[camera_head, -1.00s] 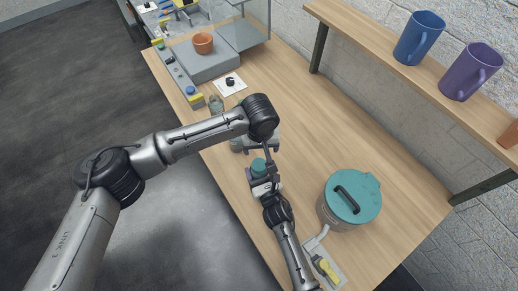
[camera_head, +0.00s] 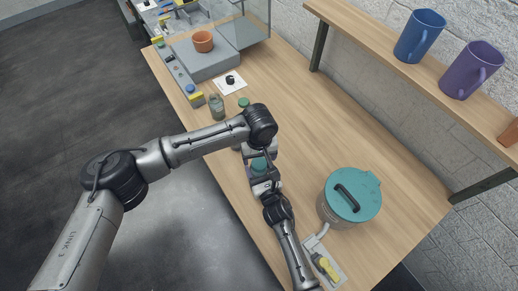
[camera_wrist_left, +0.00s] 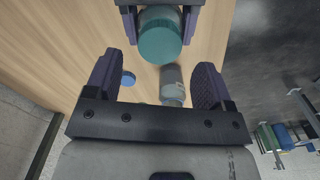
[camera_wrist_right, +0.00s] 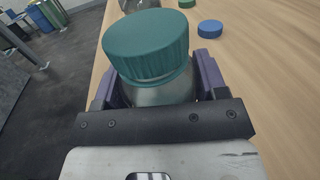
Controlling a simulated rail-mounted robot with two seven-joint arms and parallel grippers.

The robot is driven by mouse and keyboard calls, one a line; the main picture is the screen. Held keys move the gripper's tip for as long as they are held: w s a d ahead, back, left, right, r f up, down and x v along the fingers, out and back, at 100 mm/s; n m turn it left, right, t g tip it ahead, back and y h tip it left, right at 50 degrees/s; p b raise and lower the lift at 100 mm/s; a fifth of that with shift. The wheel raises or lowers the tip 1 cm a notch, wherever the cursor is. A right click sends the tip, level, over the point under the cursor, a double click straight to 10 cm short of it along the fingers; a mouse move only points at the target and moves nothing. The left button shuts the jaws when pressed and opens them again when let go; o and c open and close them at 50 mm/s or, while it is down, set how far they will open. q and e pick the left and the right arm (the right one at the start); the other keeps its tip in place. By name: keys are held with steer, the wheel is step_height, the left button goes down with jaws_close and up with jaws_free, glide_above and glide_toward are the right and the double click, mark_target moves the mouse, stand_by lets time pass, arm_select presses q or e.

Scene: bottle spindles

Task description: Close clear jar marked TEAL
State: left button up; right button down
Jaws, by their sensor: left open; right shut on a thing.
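A clear jar (camera_wrist_right: 160,92) with a ribbed teal cap (camera_wrist_right: 148,45) stands upright between the purple fingers of my right gripper (camera_wrist_right: 155,90), which is shut on the jar body. The cap sits on top of the jar; I cannot tell how tight it is. No TEAL marking is readable. The teal cap also shows in the head view (camera_head: 259,164) and at the top of the left wrist view (camera_wrist_left: 160,40). My left gripper (camera_wrist_left: 155,80) is open and empty, its fingers spread, close to the jar but apart from its cap.
A blue cap (camera_wrist_right: 210,29) lies on the table beyond the jar. A bottle (camera_head: 216,106) and a green cap (camera_head: 243,102) are farther back. A large teal-lidded pot (camera_head: 350,196) stands at right. A shelf (camera_head: 400,75) with mugs overhangs the right side.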

mark_target(259, 163)
arm_select(q)
steer(key=shift+f, duration=2.05)
